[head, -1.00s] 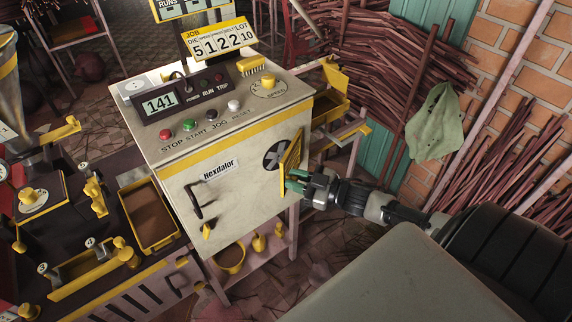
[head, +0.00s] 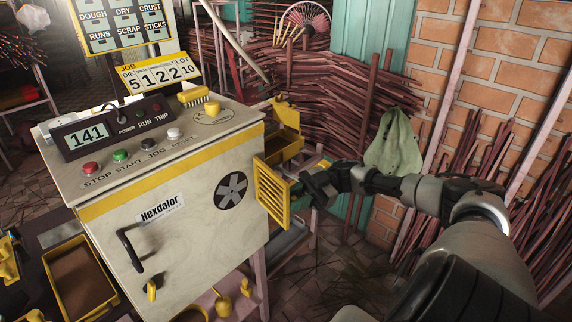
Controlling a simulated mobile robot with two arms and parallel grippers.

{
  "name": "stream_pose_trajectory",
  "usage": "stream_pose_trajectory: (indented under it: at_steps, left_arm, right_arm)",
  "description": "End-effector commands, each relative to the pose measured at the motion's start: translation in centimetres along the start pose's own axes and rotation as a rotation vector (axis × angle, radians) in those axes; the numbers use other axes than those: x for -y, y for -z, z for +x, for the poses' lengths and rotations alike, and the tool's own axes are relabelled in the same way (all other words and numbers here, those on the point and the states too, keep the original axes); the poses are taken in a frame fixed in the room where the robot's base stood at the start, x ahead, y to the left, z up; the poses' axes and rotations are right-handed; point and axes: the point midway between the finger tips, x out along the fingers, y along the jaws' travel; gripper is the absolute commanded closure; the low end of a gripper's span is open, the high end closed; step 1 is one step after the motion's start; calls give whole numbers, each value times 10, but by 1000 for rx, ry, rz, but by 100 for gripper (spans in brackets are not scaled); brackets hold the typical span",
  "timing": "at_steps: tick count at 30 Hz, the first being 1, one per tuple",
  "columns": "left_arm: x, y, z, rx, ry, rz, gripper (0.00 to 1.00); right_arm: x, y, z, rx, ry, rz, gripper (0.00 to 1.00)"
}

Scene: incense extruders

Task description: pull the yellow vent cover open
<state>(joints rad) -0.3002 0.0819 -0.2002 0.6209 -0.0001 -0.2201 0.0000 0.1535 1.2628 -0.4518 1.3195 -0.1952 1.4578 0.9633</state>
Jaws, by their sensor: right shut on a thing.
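The yellow vent cover (head: 271,193) is a slatted panel on the right part of the Hexdalor cabinet's front (head: 172,228). It stands swung out from the cabinet, hinged near the front's right edge. The round dark fan vent (head: 231,190) beside it is uncovered. My right gripper (head: 299,190) is shut on the cover's outer right edge; its fingertips are partly hidden. My left gripper is not in view.
A black door handle (head: 131,250) and a yellow latch (head: 151,290) stick out of the cabinet front. A yellow tray of brown material (head: 82,285) lies at lower left. Stick bundles (head: 335,95) and a brick wall (head: 440,75) stand behind my right arm.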

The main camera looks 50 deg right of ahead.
Motion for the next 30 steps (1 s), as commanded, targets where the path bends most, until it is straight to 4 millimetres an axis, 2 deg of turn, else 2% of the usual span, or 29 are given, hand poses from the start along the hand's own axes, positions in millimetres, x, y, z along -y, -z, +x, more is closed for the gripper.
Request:
stream_pose_trajectory:
  at_steps: [1, 9, 26, 27, 30]
  left_arm:
    - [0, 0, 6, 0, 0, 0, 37]
    - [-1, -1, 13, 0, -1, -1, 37]
    - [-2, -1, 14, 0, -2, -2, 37]
    - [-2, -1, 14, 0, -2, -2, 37]
    - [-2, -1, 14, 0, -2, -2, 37]
  right_arm:
    - [-4, -4, -6, 11, -13, -3, 100]
    - [-11, -2, -18, 11, -20, -5, 100]
    - [-14, 0, -21, 9, -23, -9, 100]
    - [-14, 0, -21, 9, -23, -9, 68]
    - [-13, 0, -20, 8, -20, -8, 52]
